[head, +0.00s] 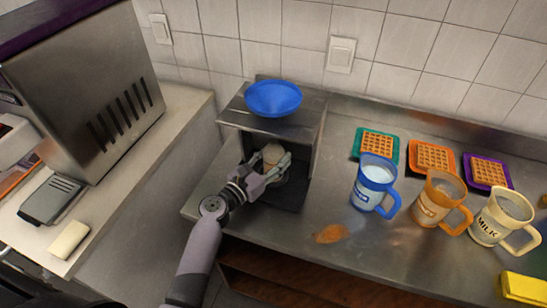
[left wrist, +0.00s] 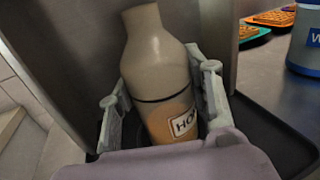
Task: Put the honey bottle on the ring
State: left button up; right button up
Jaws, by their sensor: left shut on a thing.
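The honey bottle (left wrist: 160,75) is a beige-topped bottle with an amber lower part and a label reading "HO". It stands between the fingers of my left gripper (left wrist: 165,110), which is shut on it. In the head view, the left gripper (head: 266,172) reaches into an open-fronted metal box (head: 318,140), and the bottle top (head: 272,154) shows between the fingers. The bottle looks slightly tilted in the wrist view. Its base is hidden by the gripper, and I cannot make out the ring clearly. My right gripper is not in view.
A blue bowl (head: 273,98) sits on top of the box. To the right stand a blue mug (head: 371,180), an orange mug (head: 436,198) and a cream MILK mug (head: 498,214). Behind them are waffles on coloured plates (head: 431,140). An orange spill (head: 331,234) lies on the counter.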

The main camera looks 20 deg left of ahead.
pick_arm(q)
jog(key=o, duration=1.3)
jog(key=shift+f, duration=0.1)
jog(key=b+v, duration=0.2)
jog(key=v, duration=0.9)
jog(key=shift+s+a, duration=0.25)
jog(key=shift+s, duration=0.2)
